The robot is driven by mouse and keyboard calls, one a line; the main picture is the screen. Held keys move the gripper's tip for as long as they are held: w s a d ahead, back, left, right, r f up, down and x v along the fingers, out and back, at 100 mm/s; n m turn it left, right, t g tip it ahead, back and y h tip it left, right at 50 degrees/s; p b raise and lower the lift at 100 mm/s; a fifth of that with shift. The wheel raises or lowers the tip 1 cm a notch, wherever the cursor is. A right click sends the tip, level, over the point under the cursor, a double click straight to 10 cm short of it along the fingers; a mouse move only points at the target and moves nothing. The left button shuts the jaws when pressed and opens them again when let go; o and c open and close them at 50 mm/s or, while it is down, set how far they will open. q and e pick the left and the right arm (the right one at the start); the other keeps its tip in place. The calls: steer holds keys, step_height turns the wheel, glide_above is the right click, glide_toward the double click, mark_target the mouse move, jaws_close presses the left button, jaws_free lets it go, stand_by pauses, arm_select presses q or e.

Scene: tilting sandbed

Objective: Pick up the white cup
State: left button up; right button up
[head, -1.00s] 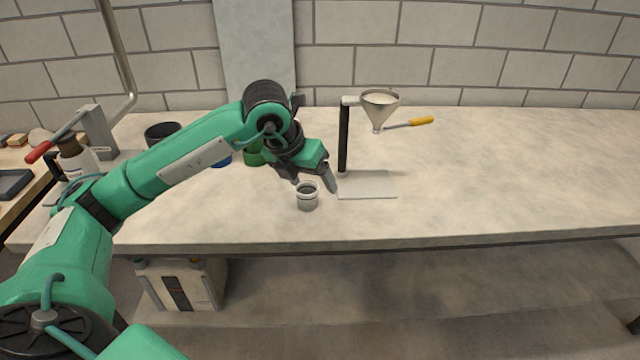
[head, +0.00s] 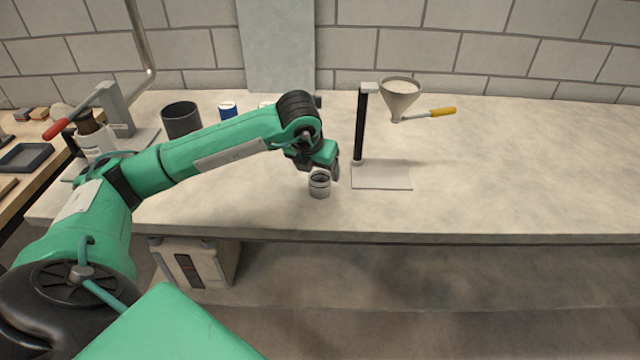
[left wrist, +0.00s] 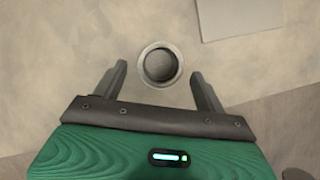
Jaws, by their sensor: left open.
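The white cup (head: 319,185) stands upright on the pale table near its front edge; it looks greyish with a darker inside. In the left wrist view the cup (left wrist: 160,65) is seen from above, near the fingertips and centred between them. My left gripper (head: 324,176) is open and low, right at the cup in the head view. In the left wrist view the gripper's two fingers (left wrist: 159,72) are spread to either side of the cup, with gaps on both sides. Part of the cup's far side is hidden by the gripper in the head view. My right gripper is not in view.
A dark container (head: 181,119) and a blue container (head: 228,110) stand behind my arm. The table's right side is clear.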

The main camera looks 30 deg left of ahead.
mark_target(319, 176)
arm_select(q)
steer(key=shift+p+x, duration=0.3)
steer(key=shift+x, duration=1.6)
steer(key=shift+s+d+f, duration=0.1)
steer(key=shift+s+d, duration=0.05)
steer(key=shift+s, duration=0.05)
steer(key=c, duration=0.9)
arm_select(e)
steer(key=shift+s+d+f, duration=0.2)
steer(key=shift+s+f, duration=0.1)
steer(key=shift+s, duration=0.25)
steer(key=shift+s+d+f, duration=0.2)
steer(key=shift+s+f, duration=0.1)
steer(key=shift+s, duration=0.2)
